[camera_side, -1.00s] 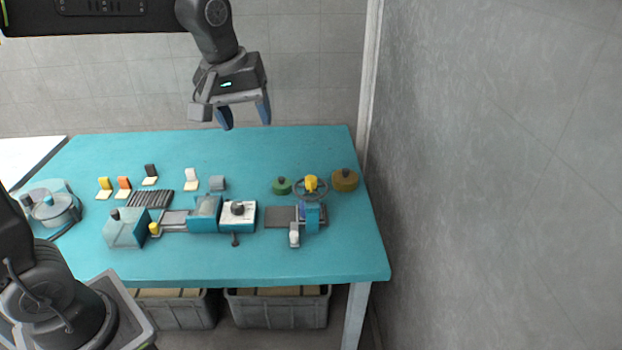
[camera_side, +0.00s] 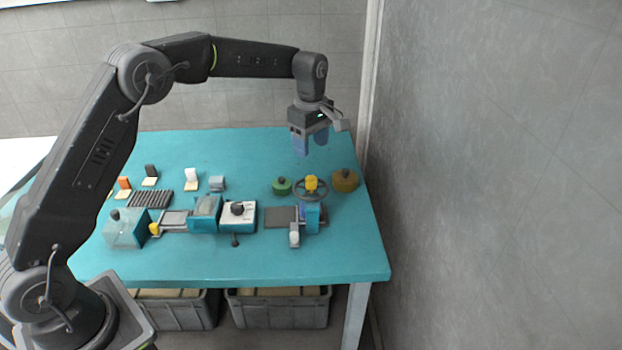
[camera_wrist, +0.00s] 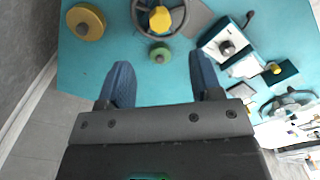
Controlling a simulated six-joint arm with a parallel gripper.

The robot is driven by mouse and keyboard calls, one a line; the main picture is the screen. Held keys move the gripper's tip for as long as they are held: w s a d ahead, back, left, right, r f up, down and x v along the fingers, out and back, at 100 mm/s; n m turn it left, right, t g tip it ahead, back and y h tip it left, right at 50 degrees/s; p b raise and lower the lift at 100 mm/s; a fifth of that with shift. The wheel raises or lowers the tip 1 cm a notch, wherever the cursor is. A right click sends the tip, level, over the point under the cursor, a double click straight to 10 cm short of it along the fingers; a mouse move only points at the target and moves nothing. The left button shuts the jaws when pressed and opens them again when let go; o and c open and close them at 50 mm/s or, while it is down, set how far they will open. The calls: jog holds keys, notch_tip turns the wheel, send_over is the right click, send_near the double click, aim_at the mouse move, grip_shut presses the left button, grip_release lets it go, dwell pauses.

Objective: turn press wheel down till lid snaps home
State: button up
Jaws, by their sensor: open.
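The press wheel (camera_side: 298,188) is a dark spoked ring with a yellow hub (camera_side: 311,183), on a small blue press (camera_side: 313,216) at the right of the table. In the wrist view the wheel (camera_wrist: 139,14) shows at the top with its yellow hub (camera_wrist: 160,19). My gripper (camera_side: 311,150) is open and empty, above and behind the wheel, apart from it. Its two blue fingers (camera_wrist: 162,85) point toward the wheel in the wrist view. I cannot make out the lid for certain.
A green knobbed disc (camera_side: 281,186) and a brown knobbed disc (camera_side: 344,181) flank the wheel. A white box with a black knob (camera_side: 238,215) and a clear-lidded box (camera_side: 126,228) stand left. The blue table's (camera_side: 250,150) back strip is bare. A grey wall (camera_side: 480,180) rises at right.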

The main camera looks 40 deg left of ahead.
aim_at(311, 178)
notch_tip(311, 178, down, 10)
jog(key=shift+f, duration=0.25)
jog(key=shift+c, duration=0.4)
jog(key=c, duration=0.8)
jog(key=shift+c, duration=0.2)
